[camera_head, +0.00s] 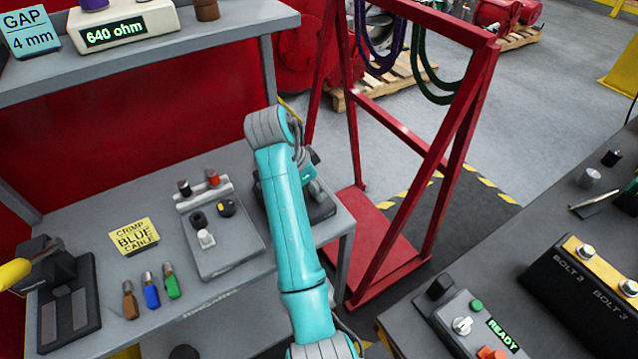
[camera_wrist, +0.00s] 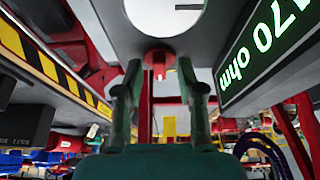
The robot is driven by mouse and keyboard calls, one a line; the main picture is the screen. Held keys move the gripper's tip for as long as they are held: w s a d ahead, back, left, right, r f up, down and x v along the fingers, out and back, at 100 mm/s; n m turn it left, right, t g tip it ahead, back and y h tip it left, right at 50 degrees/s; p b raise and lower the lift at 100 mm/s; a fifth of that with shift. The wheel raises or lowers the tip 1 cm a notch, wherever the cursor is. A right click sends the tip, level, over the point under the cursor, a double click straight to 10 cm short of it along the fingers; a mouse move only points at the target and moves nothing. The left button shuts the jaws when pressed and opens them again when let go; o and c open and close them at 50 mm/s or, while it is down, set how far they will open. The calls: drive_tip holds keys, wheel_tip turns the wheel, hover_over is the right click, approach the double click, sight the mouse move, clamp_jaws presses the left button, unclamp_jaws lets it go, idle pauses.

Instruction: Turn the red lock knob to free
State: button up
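The red lock knob (camera_wrist: 158,62) shows in the wrist view, at the edge of a grey face just below a white round dial (camera_wrist: 166,14). My gripper (camera_wrist: 158,72) is open, one finger on each side of the knob in the picture. Gaps show between the knob and both fingers; how far ahead of the fingertips it lies I cannot tell. In the head view, my teal arm covers most of a dark-based device (camera_head: 318,208) on the left bench, and the fingers and lock knob are hidden there.
An ohm display (camera_wrist: 262,45) is close on the right in the wrist view. The bench also holds a grey knob panel (camera_head: 228,262), a yellow card (camera_head: 134,237) and several coloured drivers (camera_head: 151,291). A red frame (camera_head: 440,180) stands to the right of the arm.

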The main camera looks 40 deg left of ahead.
drive_tip(key=shift+c, duration=0.2)
clamp_jaws()
drive_tip(key=n+y, duration=0.1)
drive_tip(key=n, duration=0.1)
drive_tip(key=n+y, duration=0.1)
drive_tip(key=n, duration=0.1)
drive_tip(key=shift+d+n, duration=0.2)
drive_tip(key=shift+n, duration=0.2)
drive_tip(key=n, duration=0.2)
drive_tip(key=n+y, duration=0.1)
drive_tip(key=n, duration=0.1)
drive_tip(key=shift+d+y, duration=0.1)
drive_tip(key=shift+y, duration=0.2)
drive_tip(key=n+g+y, duration=0.1)
drive_tip(key=n, duration=0.4)
drive_tip(key=shift+d, duration=0.1)
drive_tip(key=shift+w+n+g+y, duration=0.15)
drive_tip(key=shift+n+g+y, duration=0.45)
drive_tip(key=shift+n, duration=1.3)
drive_tip(key=shift+d+n, duration=0.1)
drive_tip(key=shift+n, duration=0.2)
